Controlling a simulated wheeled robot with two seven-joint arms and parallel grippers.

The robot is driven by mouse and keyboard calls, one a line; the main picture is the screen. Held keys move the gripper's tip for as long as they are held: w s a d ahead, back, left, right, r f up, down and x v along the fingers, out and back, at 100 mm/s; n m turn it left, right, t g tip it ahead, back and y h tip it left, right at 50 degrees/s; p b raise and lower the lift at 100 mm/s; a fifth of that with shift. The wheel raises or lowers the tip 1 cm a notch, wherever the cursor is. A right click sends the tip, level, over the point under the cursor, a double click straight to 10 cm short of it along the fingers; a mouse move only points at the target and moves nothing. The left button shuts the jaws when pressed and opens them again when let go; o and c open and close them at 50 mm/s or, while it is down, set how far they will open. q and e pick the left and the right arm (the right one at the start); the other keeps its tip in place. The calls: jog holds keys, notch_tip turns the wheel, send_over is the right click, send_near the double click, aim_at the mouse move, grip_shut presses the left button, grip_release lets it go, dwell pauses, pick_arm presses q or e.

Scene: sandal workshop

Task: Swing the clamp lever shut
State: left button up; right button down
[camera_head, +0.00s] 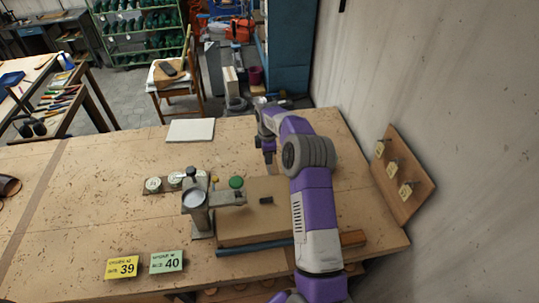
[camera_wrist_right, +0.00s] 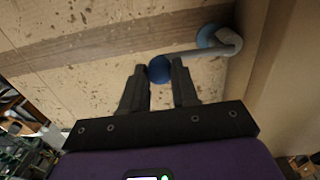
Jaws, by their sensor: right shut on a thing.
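In the head view, the same gripper (camera_head: 268,162) reaches down by the far edge of a brown block (camera_head: 250,225); the lever is hidden or too small to tell there. A grey metal clamp post (camera_head: 199,215) with an arm stands at the block's left. My left gripper is out of view.
A white sheet (camera_head: 190,130) lies behind; the left tabletop is mostly clear.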

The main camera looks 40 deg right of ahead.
jog(key=c, duration=0.8)
grip_release()
jog(key=shift+c, duration=0.2)
notch_tip(320, 180, up, 8)
jog(key=shift+s+a+f, duration=0.1)
jog(key=shift+a+f, duration=0.05)
jog(key=shift+f, duration=0.05)
jog(key=shift+f, duration=0.1)
